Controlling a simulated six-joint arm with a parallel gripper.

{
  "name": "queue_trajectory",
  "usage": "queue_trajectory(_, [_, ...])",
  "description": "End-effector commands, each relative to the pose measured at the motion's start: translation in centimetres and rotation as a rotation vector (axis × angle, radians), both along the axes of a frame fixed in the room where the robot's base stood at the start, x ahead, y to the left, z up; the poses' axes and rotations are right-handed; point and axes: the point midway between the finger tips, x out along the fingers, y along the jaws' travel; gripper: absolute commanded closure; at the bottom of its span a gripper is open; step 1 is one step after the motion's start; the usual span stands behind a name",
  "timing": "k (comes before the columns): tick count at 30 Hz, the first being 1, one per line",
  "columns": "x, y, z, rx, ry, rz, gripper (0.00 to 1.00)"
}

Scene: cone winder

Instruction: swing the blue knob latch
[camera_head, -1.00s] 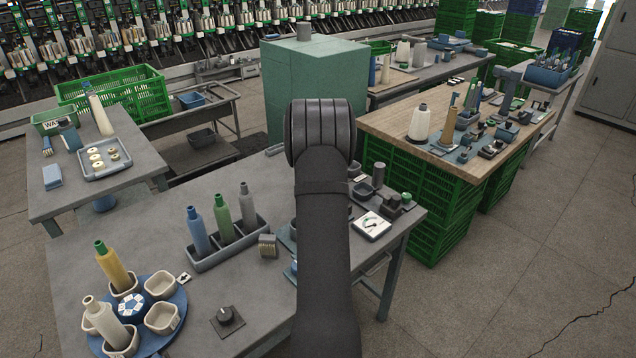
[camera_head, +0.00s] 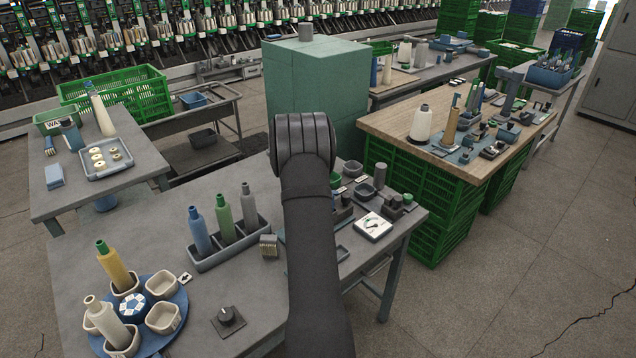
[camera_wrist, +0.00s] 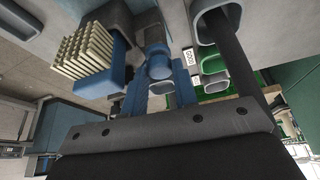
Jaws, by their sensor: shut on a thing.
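The blue knob (camera_wrist: 159,62) shows near the middle of the wrist view as a rounded blue cylinder. My gripper (camera_wrist: 158,86) reaches up to it with its blue fingers on either side, shut on the knob. The rest of the latch is mostly hidden behind the fingers, so its angle cannot be told. In the head view my dark arm covers both the gripper and the knob.
In the wrist view a block with cream bristles (camera_wrist: 88,50) is left of the fingers, and a grey cup (camera_wrist: 215,22) is at upper right. In the head view, a bottle rack (camera_head: 232,245), a blue turntable (camera_head: 176,300) and a white dial (camera_head: 373,225) share the grey table.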

Motion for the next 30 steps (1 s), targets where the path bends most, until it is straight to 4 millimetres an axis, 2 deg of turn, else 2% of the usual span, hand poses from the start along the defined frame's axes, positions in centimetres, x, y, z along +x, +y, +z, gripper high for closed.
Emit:
queue_trajectory(15, [0.42, 0.17, -0.04, 0.000, -0.001, -0.456, 0.97])
queue_trajectory(22, [0.52, 0.21, -0.04, 0.001, -0.001, -0.587, 0.97])
queue_trajectory(30, [0.58, 0.21, 0.01, 0.002, -0.001, -0.662, 0.97])
